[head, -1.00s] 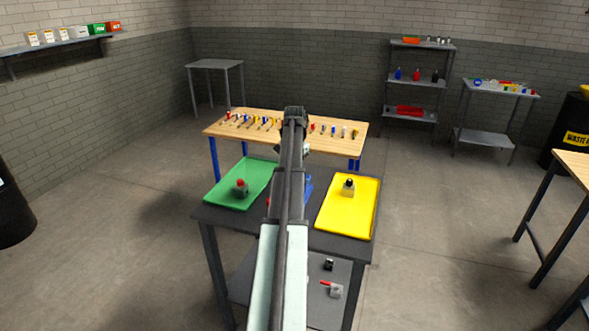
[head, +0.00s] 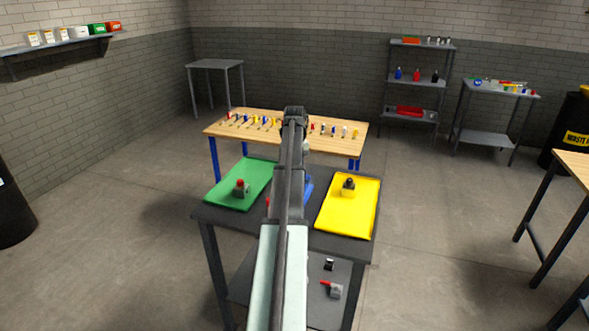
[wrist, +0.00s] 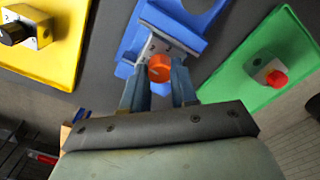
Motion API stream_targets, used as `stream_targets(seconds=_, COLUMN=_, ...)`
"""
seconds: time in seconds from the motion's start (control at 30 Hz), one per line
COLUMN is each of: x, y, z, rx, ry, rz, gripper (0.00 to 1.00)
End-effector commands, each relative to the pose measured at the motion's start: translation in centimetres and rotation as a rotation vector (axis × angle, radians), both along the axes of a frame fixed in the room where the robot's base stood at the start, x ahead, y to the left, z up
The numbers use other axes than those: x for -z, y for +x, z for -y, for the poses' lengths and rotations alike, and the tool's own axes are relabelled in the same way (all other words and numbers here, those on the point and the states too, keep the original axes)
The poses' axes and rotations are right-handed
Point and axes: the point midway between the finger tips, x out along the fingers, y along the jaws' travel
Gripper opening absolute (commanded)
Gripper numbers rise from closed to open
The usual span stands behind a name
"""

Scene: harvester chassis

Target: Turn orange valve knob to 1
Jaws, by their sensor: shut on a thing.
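The orange valve knob (wrist: 159,68) sits on a pale grey valve block (wrist: 153,46) in the wrist view. The block is on a blue holder (wrist: 132,45) and carries small dark markings, one of which looks like a 2. My gripper (wrist: 160,79) is shut on the orange knob, with one finger on each side of it. Which marking the knob points to cannot be told. In the head view my arm hides the knob, and only part of the blue holder (head: 307,188) shows.
A green tray (head: 222,196) with a red-knobbed block (head: 241,188) lies on the left of the dark table. A yellow tray (head: 347,216) with a black-knobbed block (head: 348,187) lies on the right. A wooden table (head: 340,142) with several tools stands behind.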

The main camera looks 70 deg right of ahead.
Motion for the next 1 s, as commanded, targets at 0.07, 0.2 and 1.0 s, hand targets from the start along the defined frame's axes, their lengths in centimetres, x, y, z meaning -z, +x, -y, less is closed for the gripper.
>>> stream_targets(seconds=0.07, x=-0.02, y=0.0, z=0.0, rx=-0.069, ry=0.0, rz=0.0, gripper=0.0)
stream_targets(seconds=0.2, x=-0.02, y=0.0, z=0.0, rx=-0.181, ry=0.0, rz=0.0, gripper=0.0)
stream_targets(seconds=1.0, x=-0.02, y=0.01, z=0.01, rx=-0.429, ry=0.0, rz=0.0, gripper=0.0)
